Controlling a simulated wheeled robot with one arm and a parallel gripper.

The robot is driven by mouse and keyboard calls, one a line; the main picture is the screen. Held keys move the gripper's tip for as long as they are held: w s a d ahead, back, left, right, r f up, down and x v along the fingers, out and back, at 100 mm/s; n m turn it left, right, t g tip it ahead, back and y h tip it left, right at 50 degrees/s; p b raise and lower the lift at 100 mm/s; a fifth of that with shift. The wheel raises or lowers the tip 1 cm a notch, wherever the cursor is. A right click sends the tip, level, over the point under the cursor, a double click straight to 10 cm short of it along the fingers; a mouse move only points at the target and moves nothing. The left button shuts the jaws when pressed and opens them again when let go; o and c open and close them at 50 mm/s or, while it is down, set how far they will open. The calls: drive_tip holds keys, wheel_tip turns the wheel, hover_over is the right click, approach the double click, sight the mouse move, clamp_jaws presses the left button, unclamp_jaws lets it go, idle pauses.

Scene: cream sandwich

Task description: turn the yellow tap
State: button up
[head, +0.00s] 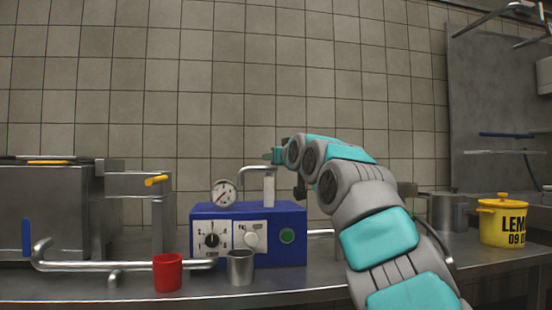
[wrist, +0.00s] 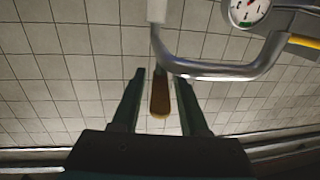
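In the wrist view my gripper (wrist: 159,75) is open. A brownish-yellow lever (wrist: 160,98) with a paler yellow tip lies between its two fingers, with a visible gap on each side. The lever hangs from a bent metal spout (wrist: 225,70) beside a pale post, and its shaded colour fits the yellow tap. In the head view my gripper (head: 277,156) is level with the top of the pale post (head: 268,186) and the spout (head: 252,169) on the blue machine (head: 270,217). The lever cannot be made out there.
A gauge (head: 223,193) stands left of the spout. A red cup (head: 167,272) and a metal cup (head: 240,267) stand in front of the machine. A yellow-handled metal unit (head: 156,180) is on the left, a yellow lemon pot (head: 503,222) on the right.

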drive_tip(key=shift+o, duration=0.4)
drive_tip(key=shift+s, duration=0.1)
drive_tip(key=shift+s+d+f+b, duration=0.1)
drive_tip(key=shift+s+d+b, duration=0.1)
drive_tip(key=shift+b, duration=0.2)
drive_tip(key=b+v, duration=0.4)
drive_tip(key=v, duration=0.3)
drive_tip(key=shift+b, duration=0.3)
drive_tip(key=shift+s, duration=0.15)
